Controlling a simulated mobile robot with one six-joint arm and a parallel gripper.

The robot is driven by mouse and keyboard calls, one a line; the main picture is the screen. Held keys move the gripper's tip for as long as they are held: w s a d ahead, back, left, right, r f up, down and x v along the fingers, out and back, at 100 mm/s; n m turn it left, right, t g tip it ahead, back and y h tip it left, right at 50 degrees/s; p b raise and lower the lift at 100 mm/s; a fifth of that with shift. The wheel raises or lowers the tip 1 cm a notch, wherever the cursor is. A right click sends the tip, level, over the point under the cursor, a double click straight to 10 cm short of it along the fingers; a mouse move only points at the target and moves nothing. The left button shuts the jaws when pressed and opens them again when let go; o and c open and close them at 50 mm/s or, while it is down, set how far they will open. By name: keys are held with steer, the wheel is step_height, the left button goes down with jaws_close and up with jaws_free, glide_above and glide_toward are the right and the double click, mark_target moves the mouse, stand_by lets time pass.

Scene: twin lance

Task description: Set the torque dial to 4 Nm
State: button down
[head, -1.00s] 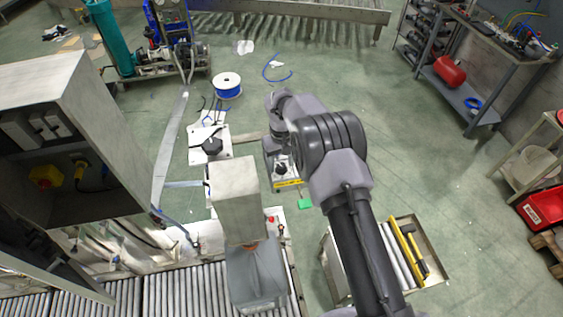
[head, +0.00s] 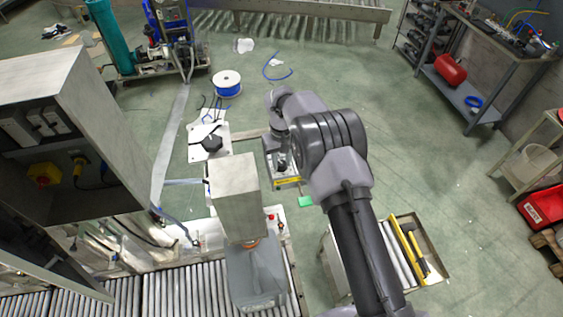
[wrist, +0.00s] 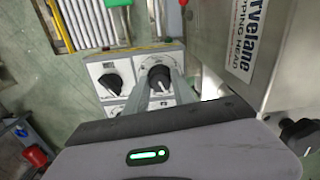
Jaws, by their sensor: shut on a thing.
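A pale control panel (wrist: 128,72) carries two black dials with white pointer marks. The left dial (wrist: 112,81) stands free. The right dial (wrist: 159,76) sits between the two fingers of my gripper (wrist: 160,88), which is shut on it. Its white pointer faces toward the bottom of the wrist view, slightly right. The scale marks and labels are too small to read, so I cannot tell its value or which dial is marked torque. In the head view the panel's yellow-edged front (head: 287,183) shows, and my arm hides much of it.
A grey capping head (head: 236,198) stands left of the panel; it also fills the upper right of the wrist view (wrist: 235,50). Below it a grey canister (head: 256,275) stands on the roller conveyor (head: 180,292). A tray with a yellow level (head: 409,248) lies right of my arm.

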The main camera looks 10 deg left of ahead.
steer(key=m+b, duration=0.3)
steer(key=b, duration=0.1)
steer(key=shift+f, duration=0.2)
steer(key=m+b, duration=0.3)
steer(key=m, duration=0.1)
steer(key=shift+r, duration=0.15)
steer(key=shift+a+r+m+b, duration=0.1)
steer(key=shift+m+b, duration=0.6)
steer(key=shift+m, duration=0.3)
steer(key=c, duration=1.1)
jaws_free()
steer(key=shift+o, duration=0.2)
